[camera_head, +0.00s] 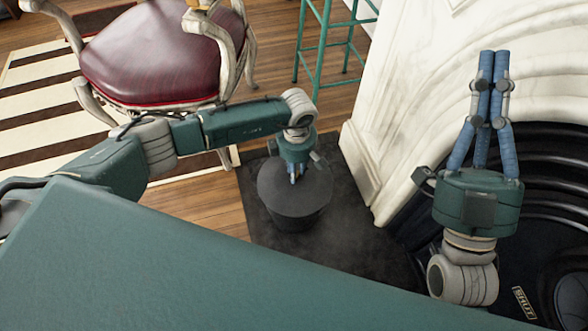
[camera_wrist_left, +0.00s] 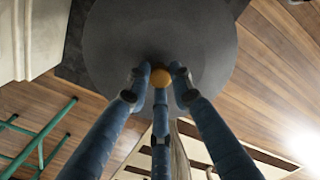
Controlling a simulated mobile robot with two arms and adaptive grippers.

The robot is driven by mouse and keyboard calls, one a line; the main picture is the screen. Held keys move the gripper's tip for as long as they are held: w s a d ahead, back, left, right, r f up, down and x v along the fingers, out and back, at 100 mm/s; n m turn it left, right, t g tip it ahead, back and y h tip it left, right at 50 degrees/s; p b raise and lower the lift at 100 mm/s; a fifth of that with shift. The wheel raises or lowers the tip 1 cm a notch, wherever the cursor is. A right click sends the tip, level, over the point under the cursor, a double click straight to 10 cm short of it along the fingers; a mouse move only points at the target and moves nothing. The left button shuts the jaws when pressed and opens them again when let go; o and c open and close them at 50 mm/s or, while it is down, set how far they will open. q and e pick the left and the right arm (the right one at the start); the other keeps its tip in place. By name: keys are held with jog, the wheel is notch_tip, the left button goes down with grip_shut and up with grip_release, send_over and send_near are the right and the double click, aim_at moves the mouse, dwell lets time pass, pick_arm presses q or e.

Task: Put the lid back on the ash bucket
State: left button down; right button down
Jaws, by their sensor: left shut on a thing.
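The dark grey round lid (camera_head: 318,190) is at the top of the dark ash bucket (camera_head: 296,221), below my left gripper (camera_head: 294,176). The lid looks roughly level over the bucket; I cannot tell whether its rim is fully seated. In the left wrist view, the lid (camera_wrist_left: 205,38) fills the upper middle and hides the bucket. My left gripper (camera_wrist_left: 160,84) is shut on the lid's small orange-brown knob (camera_wrist_left: 160,77). My right gripper (camera_head: 494,58) is raised at the right, its blue fingers together and empty.
The bucket stands on a dark hearth slab (camera_head: 262,210). The white marble fireplace (camera_head: 420,100) rises to its right. A red-seated chair (camera_head: 150,55) and a green metal stand (camera_head: 325,45) are behind. Wooden floor (camera_head: 205,207) is clear to the left.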

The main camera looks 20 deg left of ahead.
dwell(0.8)
pick_arm(q)
jog(key=c, duration=0.9)
grip_release()
jog(key=shift+c, duration=0.2)
